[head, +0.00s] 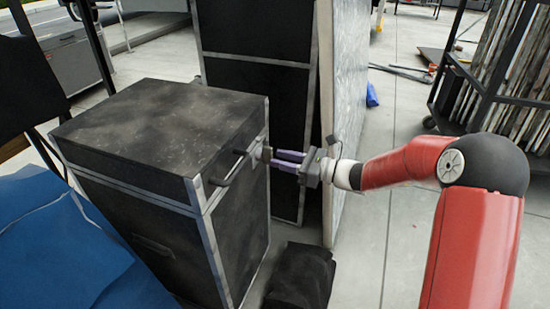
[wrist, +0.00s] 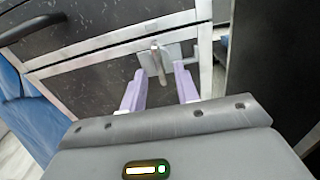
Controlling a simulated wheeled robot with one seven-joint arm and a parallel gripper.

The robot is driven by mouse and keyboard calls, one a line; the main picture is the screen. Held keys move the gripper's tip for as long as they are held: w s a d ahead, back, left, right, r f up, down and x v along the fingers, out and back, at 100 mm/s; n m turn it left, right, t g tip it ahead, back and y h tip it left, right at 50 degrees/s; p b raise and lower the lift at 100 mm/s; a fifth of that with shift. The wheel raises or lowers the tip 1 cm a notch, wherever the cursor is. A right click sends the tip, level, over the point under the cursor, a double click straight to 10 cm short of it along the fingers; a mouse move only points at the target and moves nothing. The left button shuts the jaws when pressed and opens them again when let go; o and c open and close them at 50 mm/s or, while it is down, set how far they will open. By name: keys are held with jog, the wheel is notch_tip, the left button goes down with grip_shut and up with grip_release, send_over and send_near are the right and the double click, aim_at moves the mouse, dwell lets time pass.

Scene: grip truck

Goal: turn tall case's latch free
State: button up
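A black case (head: 150,130) with metal edge trim stands in front of my arm. A metal latch (head: 257,152) sits on its side at the lid seam, near the corner. In the wrist view the latch (wrist: 158,62) is a plate with a raised upright tab. My gripper (head: 275,158) reaches in from the right in the head view, fingers level with the latch. In the wrist view its two purple fingers (wrist: 158,85) are apart, with the latch tab just beyond and between the tips. Contact cannot be told. A taller black case (head: 255,32) stands behind.
A dark bar handle (head: 228,169) juts from the case left of the latch. A pale upright panel (head: 347,80) stands close behind my gripper. A black bundle (head: 300,277) lies on the floor below. Blue cloth (head: 65,250) is at left. Floor at right is mostly open.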

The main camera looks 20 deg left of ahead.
jog(key=d, duration=0.5)
jog(key=shift+s, duration=0.2)
